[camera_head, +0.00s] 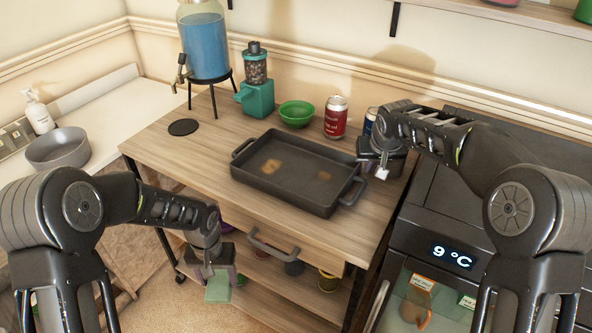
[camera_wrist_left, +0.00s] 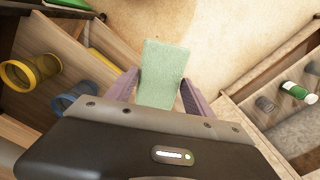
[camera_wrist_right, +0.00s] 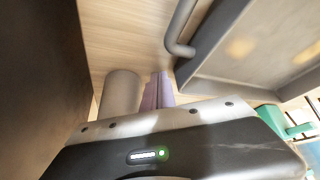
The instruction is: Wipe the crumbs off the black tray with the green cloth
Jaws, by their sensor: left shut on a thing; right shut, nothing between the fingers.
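The black tray (camera_head: 295,190) lies on the wooden cart top, with two yellowish-brown crumb patches, one left of centre (camera_head: 271,166) and a fainter one to the right (camera_head: 323,176). The right wrist view shows part of the tray (camera_wrist_right: 225,45) and its handle. My left gripper (camera_head: 211,272) is in front of the cart, below its top, shut on the green cloth (camera_wrist_left: 162,72), which hangs from the fingers and also shows in the head view (camera_head: 218,290). My right gripper (camera_head: 382,170) is shut and empty, just beyond the tray's right end.
A green bowl (camera_head: 297,113), a red can (camera_head: 336,117), a teal grinder (camera_head: 257,95) and a blue drink dispenser (camera_head: 204,45) stand behind the tray. A blue can (camera_head: 370,120) is partly hidden by my right arm. A black coaster (camera_head: 183,127) lies at left. The drawer handle (camera_head: 270,249) juts forward.

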